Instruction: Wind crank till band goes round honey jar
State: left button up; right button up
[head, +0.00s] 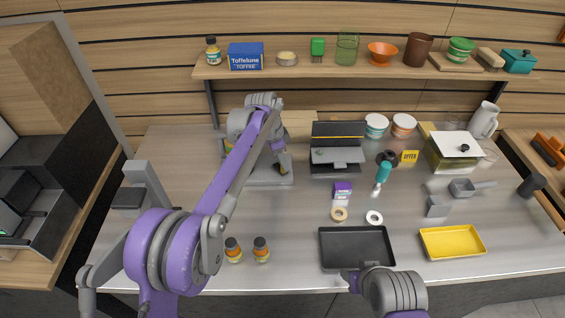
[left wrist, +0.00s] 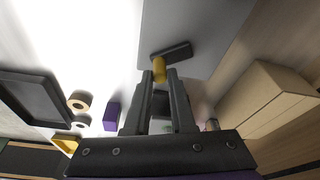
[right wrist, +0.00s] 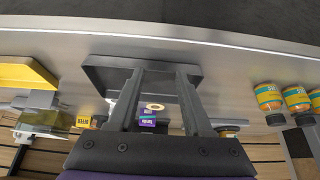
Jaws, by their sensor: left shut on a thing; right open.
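A grey crank machine (head: 270,178) stands at the back left of the counter, largely covered by my left arm. In the left wrist view its dark crank bar (left wrist: 178,51) lies in front of a grey panel, with a yellow handle (left wrist: 159,68) on it. My left gripper (head: 281,157) is at the machine, its fingertips shut on that handle. I cannot see a honey jar or band in the machine. My right gripper (right wrist: 158,75) is open and empty, above the front edge.
A black tray (head: 357,263) and a yellow tray (head: 425,246) lie at the front right. Two tape rolls (head: 374,218) and a purple box (head: 342,190) are mid-counter. A grey stand (head: 145,180) is at the left. A shelf (head: 330,72) runs above the back.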

pick_arm(q)
jog(key=shift+w, duration=0.2)
pick_arm(e)
jog(key=shift+w+d, duration=0.1)
pick_arm(q)
jog(key=shift+o, duration=0.3)
jog(key=shift+w+r, duration=0.15)
jog(key=shift+w, duration=0.1)
pick_arm(e)
jog(key=shift+r, duration=0.4)
pick_arm(q)
jog(key=shift+o, duration=0.9)
jog(key=shift+w, duration=0.2)
pick_arm(e)
jog(key=shift+w+f, duration=0.1)
jog(key=shift+w, duration=0.05)
pick_arm(q)
jog(key=shift+w+d+p, duration=0.1)
jog(key=shift+d+p, duration=0.05)
jog(key=shift+p, duration=0.15)
pick_arm(e)
jog(key=shift+r, duration=0.2)
pick_arm(q)
jog(key=shift+f, duration=0.2)
